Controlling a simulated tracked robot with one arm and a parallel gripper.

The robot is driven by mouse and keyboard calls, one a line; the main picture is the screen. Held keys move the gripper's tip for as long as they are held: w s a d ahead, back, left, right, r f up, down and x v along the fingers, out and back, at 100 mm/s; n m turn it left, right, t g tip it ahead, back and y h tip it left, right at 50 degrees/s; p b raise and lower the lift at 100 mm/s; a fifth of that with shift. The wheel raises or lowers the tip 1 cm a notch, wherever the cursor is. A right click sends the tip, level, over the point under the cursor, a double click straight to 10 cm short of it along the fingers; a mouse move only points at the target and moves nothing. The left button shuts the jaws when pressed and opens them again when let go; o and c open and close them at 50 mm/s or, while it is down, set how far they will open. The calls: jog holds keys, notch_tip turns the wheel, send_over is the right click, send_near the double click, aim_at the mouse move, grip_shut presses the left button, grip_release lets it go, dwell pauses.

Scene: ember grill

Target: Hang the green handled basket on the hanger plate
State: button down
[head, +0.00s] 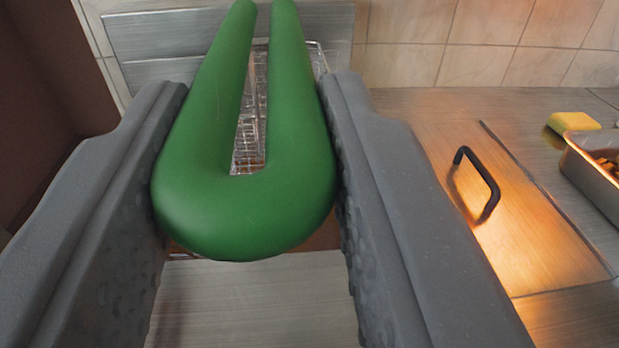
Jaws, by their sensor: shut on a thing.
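The green handle (245,213) of the basket is a thick U-shaped loop, held between the two grey fingers of my gripper (248,190). My gripper is shut on the handle, with a finger against each side. The wire basket (322,62) shows beyond the handle, partly hidden by it. A grey metal plate (180,50), which looks like the hanger plate, is on the tiled wall at the back left, behind the basket. I cannot tell whether the basket touches the plate.
A metal counter (420,105) runs to the right, with a lid with a black handle (478,183) in it. A metal tray (590,165) and a yellow sponge (573,122) are at the far right. A dark brown panel (45,100) stands at the left.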

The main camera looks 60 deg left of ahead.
aim_at(262, 20)
jog(key=shift+w+a+r, duration=0.1)
jog(key=shift+a, duration=0.05)
jog(key=shift+b+x, duration=0.3)
jog(key=shift+x, duration=1.95)
jog(key=shift+f+b, duration=0.45)
jog(key=shift+f, duration=1.4)
jog(key=c, duration=0.9)
grip_release()
jog(key=shift+c, duration=0.2)
